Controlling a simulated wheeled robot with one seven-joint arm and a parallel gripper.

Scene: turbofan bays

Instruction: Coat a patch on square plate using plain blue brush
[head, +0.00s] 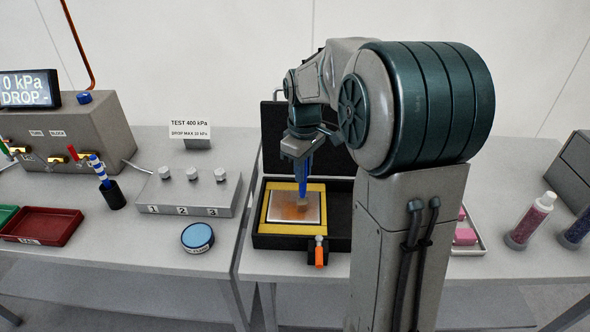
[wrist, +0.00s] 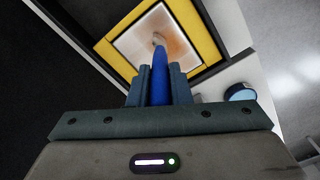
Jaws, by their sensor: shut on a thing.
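My gripper (head: 303,162) is shut on the plain blue brush (head: 303,182), which hangs bristles-down over the square plate (head: 277,208). In the wrist view the brush (wrist: 160,78) runs from between the fingers (wrist: 158,90) to a pale tip at the plate (wrist: 133,45). The tip seems at or very near the plate's surface; I cannot tell if it touches. The plate is silvery, with an orange-brown patch in its middle, and lies in a yellow frame (head: 268,230) inside a black open case (head: 258,242).
An orange-handled tool (head: 319,254) stands at the case's front edge. A blue-topped round tin (head: 198,236) is on the left table, near a striped brush in a black holder (head: 114,196) and a numbered block (head: 188,196). A tray with pink pieces (head: 466,238) lies right.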

